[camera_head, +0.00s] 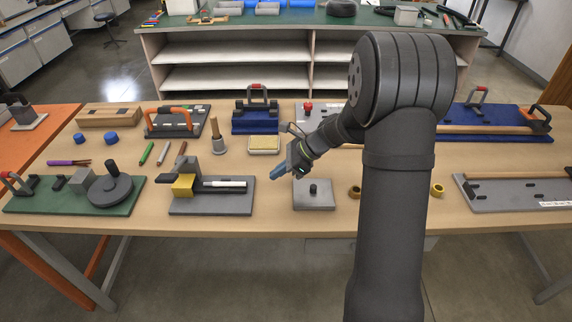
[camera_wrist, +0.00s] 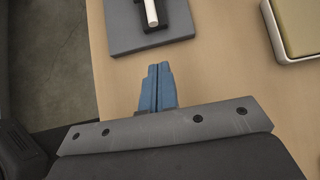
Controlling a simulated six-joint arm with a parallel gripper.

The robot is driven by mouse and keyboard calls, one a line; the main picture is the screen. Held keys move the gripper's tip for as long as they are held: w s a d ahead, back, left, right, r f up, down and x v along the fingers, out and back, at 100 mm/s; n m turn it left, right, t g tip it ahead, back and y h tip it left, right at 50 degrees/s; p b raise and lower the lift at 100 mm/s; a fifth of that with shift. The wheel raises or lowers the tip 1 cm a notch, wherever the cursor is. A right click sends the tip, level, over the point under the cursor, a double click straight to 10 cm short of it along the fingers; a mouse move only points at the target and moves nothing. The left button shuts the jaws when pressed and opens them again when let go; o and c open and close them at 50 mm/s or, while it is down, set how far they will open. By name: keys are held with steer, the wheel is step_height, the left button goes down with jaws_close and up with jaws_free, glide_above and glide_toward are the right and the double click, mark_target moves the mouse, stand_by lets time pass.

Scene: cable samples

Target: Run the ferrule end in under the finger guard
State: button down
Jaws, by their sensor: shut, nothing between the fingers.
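In the head view a dark grey base plate (camera_head: 240,208) lies near the table's front edge. A white rod (camera_head: 225,183) lies level on a black holder on it. At the plate's left a yellow block (camera_head: 183,186) sits by a grey upright part (camera_head: 191,166); I cannot tell for sure which part is the finger guard. My gripper (camera_head: 278,172) is shut and empty, above the table to the right of the plate. In the wrist view its blue fingers (camera_wrist: 158,72) are together, apart from the plate (camera_wrist: 125,32). The white rod's near end (camera_wrist: 152,12) shows; the guard is out of that view.
A green fixture (camera_head: 110,190) stands left of the plate. Bare wood separates the dark plate and light plate.

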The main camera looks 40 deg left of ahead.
mark_target(228, 182)
steer(key=x, duration=0.4)
steer(key=shift+s+a+r, duration=0.1)
steer(key=shift+s+a, duration=0.75)
steer(key=shift+s, duration=0.05)
steer(key=shift+s+a, duration=0.45)
steer(key=shift+s+a, duration=0.1)
steer(key=s+a, duration=0.4)
steer(key=shift+s+a, duration=0.35)
